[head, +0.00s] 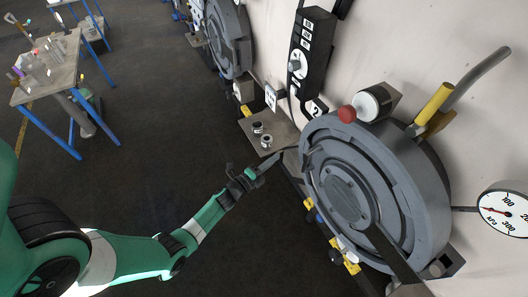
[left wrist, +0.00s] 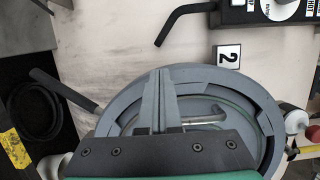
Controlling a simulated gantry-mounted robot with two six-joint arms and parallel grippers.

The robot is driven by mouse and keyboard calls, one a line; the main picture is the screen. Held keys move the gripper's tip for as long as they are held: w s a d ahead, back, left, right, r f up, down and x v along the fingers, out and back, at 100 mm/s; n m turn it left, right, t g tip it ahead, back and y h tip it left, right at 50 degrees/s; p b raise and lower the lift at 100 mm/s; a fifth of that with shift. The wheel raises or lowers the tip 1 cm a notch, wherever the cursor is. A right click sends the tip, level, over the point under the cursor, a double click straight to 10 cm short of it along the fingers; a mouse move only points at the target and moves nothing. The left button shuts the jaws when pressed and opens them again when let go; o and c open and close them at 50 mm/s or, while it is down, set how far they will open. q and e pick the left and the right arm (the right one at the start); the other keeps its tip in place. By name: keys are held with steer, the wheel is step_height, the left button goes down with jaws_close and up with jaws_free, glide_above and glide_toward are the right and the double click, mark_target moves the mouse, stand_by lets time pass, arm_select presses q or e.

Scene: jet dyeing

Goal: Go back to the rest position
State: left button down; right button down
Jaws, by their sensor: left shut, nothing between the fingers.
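My left arm, green and white, comes in from the lower left of the head view. Its left gripper (head: 270,163) is shut and empty, just left of the large grey round door (head: 345,190) of the dyeing machine. In the left wrist view the left gripper (left wrist: 158,75) has its two grey fingers together. I cannot tell from the head view whether the fingers touch the machine. My right gripper is not in view.
A small shelf (head: 285,137) with jars stands just beyond the gripper. A black control box (head: 312,50) hangs on the wall, with a red knob (head: 346,114) and a gauge (head: 505,212) nearby. A blue-legged table (head: 50,75) stands at the upper left. The dark floor (head: 150,150) between is clear.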

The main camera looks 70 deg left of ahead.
arm_select(q)
steer(key=s+a, duration=0.2)
steer(key=shift+s+f, duration=0.15)
steer(key=shift+s, duration=0.25)
